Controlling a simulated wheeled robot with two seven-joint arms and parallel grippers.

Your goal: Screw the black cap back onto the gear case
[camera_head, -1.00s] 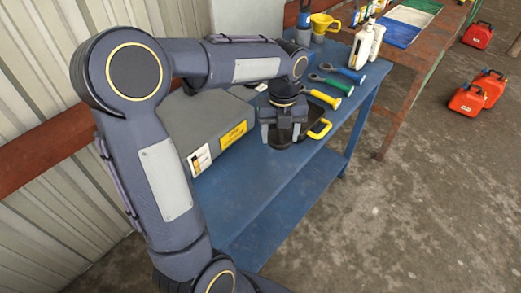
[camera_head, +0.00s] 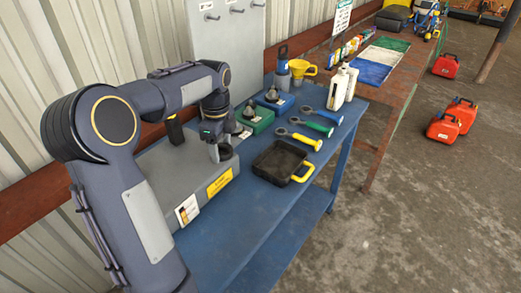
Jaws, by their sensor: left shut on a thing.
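The gear case (camera_head: 165,190) is a long grey box with a yellow label, lying along the left side of the blue bench. My left gripper (camera_head: 219,146) is over its far right end, pointing down. It is shut on the black cap (camera_head: 224,153), a small dark round piece low between the fingers. The fingers partly hide the cap, and I cannot tell whether it touches the gear case or its opening. My right gripper is not in view.
The bench front is clear.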

